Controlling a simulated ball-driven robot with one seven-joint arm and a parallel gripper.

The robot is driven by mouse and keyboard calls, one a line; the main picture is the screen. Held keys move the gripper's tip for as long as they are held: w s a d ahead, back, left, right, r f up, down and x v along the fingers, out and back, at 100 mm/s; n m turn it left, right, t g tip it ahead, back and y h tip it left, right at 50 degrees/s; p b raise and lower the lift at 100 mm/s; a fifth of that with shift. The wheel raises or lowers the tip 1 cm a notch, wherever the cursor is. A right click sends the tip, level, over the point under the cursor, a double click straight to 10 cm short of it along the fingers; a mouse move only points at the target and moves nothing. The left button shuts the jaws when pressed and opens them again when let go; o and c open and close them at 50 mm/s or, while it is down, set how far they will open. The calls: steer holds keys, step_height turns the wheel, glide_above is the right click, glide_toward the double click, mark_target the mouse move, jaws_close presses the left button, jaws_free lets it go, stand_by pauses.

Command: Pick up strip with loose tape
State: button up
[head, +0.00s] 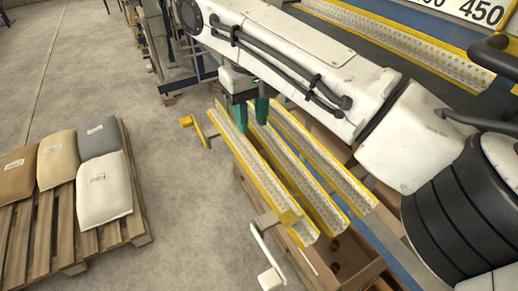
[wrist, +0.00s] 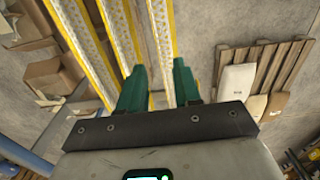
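Three long channel strips with yellow edges and dotted pale faces lie side by side: a left strip (head: 262,172), a middle strip (head: 290,168) and a right strip (head: 325,160). I cannot tell which has loose tape. My gripper (head: 252,126) has two green fingers, pointing down at the upper part of the left strip. In the wrist view my gripper (wrist: 159,64) is open, its fingers apart. One strip (wrist: 160,35) runs in line with the gap between them, and the others lie to its left. Contact with the strip cannot be made out.
A wooden pallet (head: 50,228) with several sacks stands on the floor at left. A yellow bracket (head: 198,131) and a white bar (head: 266,252) sit beside the strips. Brown boxes (head: 345,262) are under them. A machine with another dotted channel (head: 400,38) stands behind.

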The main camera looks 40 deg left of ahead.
mark_target(254, 149)
steer(key=f, duration=0.9)
steer(key=shift+w+f, duration=0.25)
steer(key=shift+c, duration=0.3)
jaws_close()
